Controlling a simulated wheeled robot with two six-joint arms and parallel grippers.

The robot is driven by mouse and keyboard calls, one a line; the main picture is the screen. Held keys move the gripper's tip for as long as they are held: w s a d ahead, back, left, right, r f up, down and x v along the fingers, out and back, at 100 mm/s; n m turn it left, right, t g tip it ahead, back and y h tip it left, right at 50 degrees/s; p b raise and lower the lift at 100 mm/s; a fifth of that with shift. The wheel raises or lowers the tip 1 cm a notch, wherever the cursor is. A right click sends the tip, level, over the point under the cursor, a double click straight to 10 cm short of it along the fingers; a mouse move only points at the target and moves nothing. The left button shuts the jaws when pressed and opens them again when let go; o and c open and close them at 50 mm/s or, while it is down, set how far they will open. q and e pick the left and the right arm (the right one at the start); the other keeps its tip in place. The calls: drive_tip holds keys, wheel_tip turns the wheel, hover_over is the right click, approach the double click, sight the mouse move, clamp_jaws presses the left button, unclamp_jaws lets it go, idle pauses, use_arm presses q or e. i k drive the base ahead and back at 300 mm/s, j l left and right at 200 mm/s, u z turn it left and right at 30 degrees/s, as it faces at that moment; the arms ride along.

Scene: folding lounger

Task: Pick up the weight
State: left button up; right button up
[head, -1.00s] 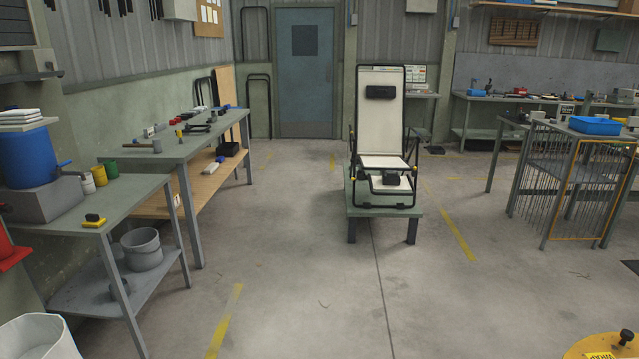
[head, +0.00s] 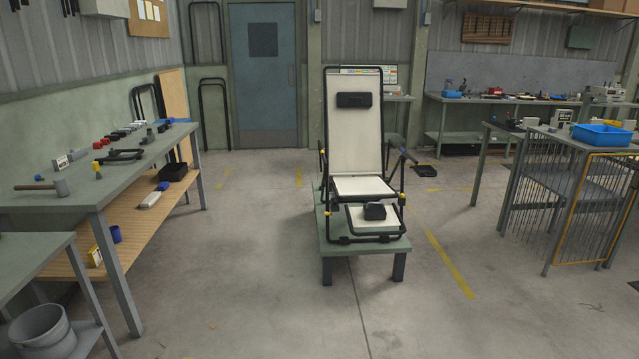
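A folding lounger (head: 357,160) with a black frame and pale fabric stands upright on a low green platform (head: 365,250) in the middle of the head view. A small black block (head: 375,211) rests on its lower front panel; it may be the weight, but I cannot tell for sure. A black headrest pad (head: 353,99) is on the backrest. Neither of my grippers is in view.
A green workbench (head: 120,170) with tools and a lower wooden shelf stands at left. A nearer table (head: 30,262) has a grey bucket (head: 42,332) below. A wire cage (head: 570,190) stands at right. The concrete floor before the platform is clear.

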sight(373, 210)
drive_tip(key=i+z, duration=0.35)
drive_tip(key=i, duration=0.45)
drive_tip(key=i+j+z, duration=0.2)
drive_tip(key=i+z, duration=0.15)
drive_tip(key=i, duration=0.5)
